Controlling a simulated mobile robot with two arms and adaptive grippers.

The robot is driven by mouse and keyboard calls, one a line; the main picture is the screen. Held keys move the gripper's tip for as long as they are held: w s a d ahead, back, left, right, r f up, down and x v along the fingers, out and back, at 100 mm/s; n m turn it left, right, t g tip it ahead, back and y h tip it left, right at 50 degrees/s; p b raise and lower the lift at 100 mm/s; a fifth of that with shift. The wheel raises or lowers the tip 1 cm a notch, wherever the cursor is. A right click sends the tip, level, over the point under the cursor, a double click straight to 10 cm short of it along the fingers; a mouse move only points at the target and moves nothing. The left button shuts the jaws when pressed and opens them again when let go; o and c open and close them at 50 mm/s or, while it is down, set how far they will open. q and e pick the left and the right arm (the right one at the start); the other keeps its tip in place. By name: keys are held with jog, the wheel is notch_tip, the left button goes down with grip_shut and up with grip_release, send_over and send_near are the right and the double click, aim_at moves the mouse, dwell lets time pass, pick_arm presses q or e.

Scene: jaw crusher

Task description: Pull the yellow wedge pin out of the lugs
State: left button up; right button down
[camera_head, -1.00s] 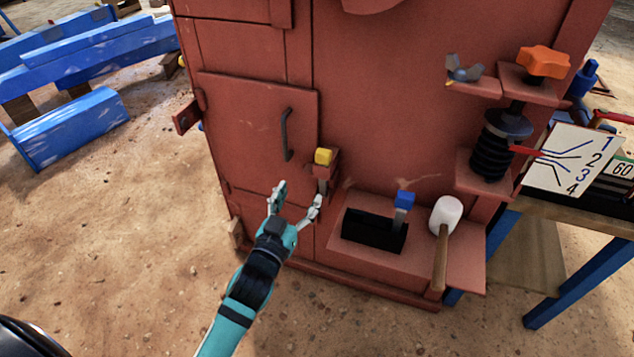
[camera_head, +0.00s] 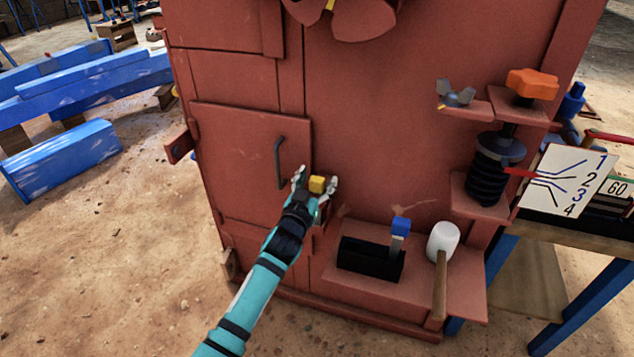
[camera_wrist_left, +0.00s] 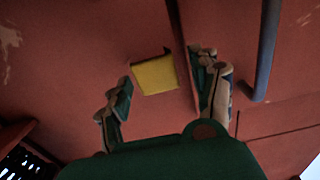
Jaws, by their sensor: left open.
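The yellow wedge pin (camera_head: 317,184) stands at the right edge of the red door, and its yellow head shows between the fingers of my left gripper (camera_head: 315,183). In the left wrist view the yellow head (camera_wrist_left: 156,75) lies between the two open fingers (camera_wrist_left: 165,95), with a gap on each side. My left gripper is open and holds nothing. The lugs and the lower part of the pin are hidden behind my gripper. My right gripper is not in view.
A dark door handle (camera_head: 280,162) is close to the left finger. A red shelf (camera_head: 375,287) to the right carries a black holder with a blue-topped tool (camera_head: 400,227) and a white-headed mallet (camera_head: 443,240).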

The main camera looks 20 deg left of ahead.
pick_arm(q)
jog(key=shift+w, duration=0.2)
jog(key=shift+c, duration=0.2)
grip_shut()
